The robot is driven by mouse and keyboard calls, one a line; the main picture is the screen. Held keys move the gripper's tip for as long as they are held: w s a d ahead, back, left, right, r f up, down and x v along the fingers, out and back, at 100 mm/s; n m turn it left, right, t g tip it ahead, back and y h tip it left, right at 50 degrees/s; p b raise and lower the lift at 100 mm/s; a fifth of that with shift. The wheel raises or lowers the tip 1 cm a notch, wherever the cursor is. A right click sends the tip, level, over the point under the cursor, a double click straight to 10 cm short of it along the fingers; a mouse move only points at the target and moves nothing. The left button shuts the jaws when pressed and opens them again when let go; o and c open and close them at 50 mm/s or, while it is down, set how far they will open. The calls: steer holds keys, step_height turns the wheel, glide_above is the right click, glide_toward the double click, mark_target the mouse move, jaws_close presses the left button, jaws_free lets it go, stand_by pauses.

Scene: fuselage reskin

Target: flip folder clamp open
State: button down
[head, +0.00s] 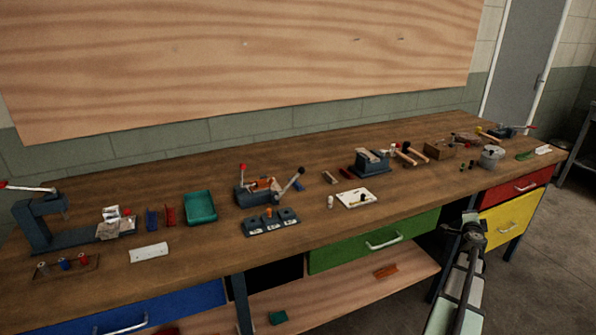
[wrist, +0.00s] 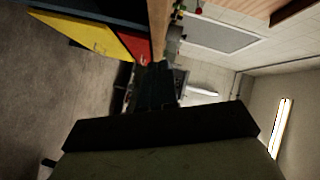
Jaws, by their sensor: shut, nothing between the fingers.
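A small dark bench device (head: 250,196) that looks like the folder stands on the middle of the workbench in the head view. An orange piece lies in it. One lever with a red knob (head: 243,168) stands upright at its left, and a dark lever with a black knob (head: 291,181) slants up to the right. I cannot tell which lever works the clamp. My gripper (head: 472,217) is shut and empty, in front of the bench at the right, well away from the device. In the wrist view my gripper (wrist: 155,90) shows dark; the folder is not identifiable there.
The wooden workbench (head: 110,198) carries a teal tray (head: 201,207), a dark block stand (head: 271,222), a white board (head: 356,198) and a lever tool (head: 40,222) at left. Green (head: 374,241), yellow (head: 512,218) and red drawers (head: 515,187) are below. Open floor lies right.

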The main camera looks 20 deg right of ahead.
steer(key=w+a+r+n+t+y, duration=0.35)
steer(key=w+a, duration=0.75)
steer(key=a, duration=0.4)
steer(key=w+a+r+n+t+y, duration=0.2)
steer(key=w+a+r+t+y, duration=0.25)
steer(key=w+a, duration=0.85)
steer(key=w+a+y, duration=0.1)
steer(key=a+y, duration=0.2)
steer(key=a, duration=0.7)
steer(key=w+a+r+y, duration=0.1)
steer(key=a+y, duration=0.3)
steer(key=a, duration=0.6)
steer(key=w+a+y, duration=0.3)
steer(key=a+y, duration=0.1)
steer(key=a, duration=0.6)
steer(key=shift+w+a+r, duration=0.1)
steer(key=shift+a+r, duration=0.05)
steer(key=shift+a, duration=0.25)
steer(key=shift+w, duration=0.15)
